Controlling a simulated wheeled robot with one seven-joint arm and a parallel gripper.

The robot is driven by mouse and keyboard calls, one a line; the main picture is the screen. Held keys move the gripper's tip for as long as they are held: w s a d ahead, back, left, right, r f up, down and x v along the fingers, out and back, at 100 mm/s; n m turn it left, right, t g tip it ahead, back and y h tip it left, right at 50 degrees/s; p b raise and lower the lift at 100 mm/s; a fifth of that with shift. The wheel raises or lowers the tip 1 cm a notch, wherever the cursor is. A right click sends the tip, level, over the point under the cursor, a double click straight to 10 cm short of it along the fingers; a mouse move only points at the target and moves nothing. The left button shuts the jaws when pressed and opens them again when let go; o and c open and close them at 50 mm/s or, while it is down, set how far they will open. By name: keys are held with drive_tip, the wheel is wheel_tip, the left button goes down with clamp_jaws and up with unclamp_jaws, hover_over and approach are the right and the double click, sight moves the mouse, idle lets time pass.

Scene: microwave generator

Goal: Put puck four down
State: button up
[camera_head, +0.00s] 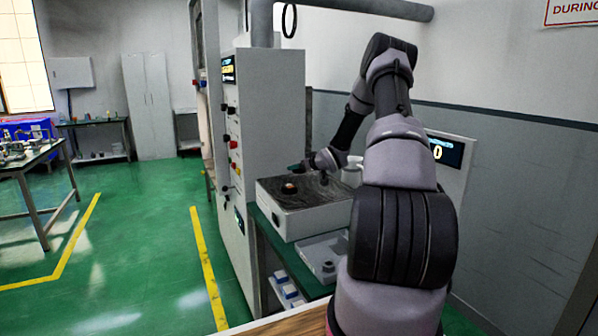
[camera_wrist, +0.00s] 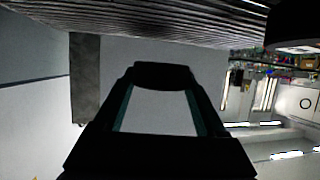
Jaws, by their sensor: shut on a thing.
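My gripper (camera_head: 297,167) points left, low over the dark top of a white box (camera_head: 310,215). In the wrist view its fingers (camera_wrist: 163,85) are shut on a dark flat thing (camera_wrist: 164,74), seen edge-on between the tips; I take it to be the puck, but no number shows. In the head view the held thing is too small to make out.
A grey tray (camera_head: 318,247) with a dark knob-like piece lies in front of the box on a green bench. A tall white cabinet with buttons (camera_head: 270,130) stands at left, close to the box. A display panel (camera_head: 447,152) is behind my arm.

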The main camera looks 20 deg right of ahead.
drive_tip(key=shift+f, duration=0.65)
drive_tip(key=shift+f, duration=0.15)
drive_tip(key=shift+f, duration=0.35)
drive_tip(key=shift+f, duration=0.15)
drive_tip(key=o, duration=1.5)
